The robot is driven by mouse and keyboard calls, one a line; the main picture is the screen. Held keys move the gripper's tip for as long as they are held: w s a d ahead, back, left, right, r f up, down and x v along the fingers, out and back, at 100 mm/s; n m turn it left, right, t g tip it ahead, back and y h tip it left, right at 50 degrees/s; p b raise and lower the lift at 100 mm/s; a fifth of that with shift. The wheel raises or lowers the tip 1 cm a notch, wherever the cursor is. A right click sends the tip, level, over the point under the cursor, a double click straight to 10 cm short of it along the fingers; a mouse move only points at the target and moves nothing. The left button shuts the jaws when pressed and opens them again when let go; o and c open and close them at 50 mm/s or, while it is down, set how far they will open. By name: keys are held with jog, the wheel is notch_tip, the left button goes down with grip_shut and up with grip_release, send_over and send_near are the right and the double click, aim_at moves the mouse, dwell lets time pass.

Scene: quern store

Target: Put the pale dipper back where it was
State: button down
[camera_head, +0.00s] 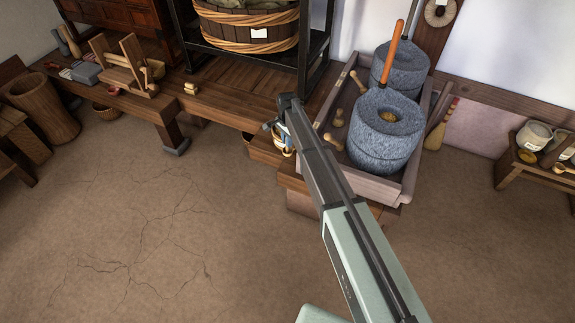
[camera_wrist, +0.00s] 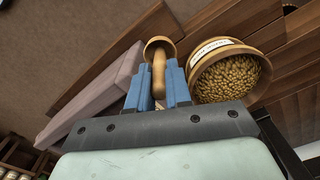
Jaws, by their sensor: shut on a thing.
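My gripper (camera_wrist: 160,70) shows in the wrist view with two blue fingers. It is shut on a pale wooden dipper (camera_wrist: 158,48), whose handle lies between the fingers and whose round cup shows just beyond the fingertips. A wooden tub (camera_wrist: 192,82) with a white label, full of small tan grains or beans, is close to the right of the fingers. In the head view my gripper (camera_head: 271,126) is mostly hidden by my arm, beside the low wooden step left of the stone quern. The dipper cannot be made out clearly there.
A pale trough (camera_head: 405,192) holds grey stone querns (camera_head: 383,140) and several small wooden tools, right of my arm. A wooden bench (camera_head: 225,100) runs along the back, with a large rope-bound tub (camera_head: 250,28) on a black rack. The floor (camera_head: 130,220) at front left is clear.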

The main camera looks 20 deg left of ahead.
aim_at(287, 153)
jog(key=shift+f, duration=4.95)
jog(key=shift+f, duration=0.15)
jog(key=c, duration=1.1)
grip_release()
jog(key=shift+o, duration=0.2)
notch_tip(287, 153, up, 12)
jog(key=shift+r, duration=0.2)
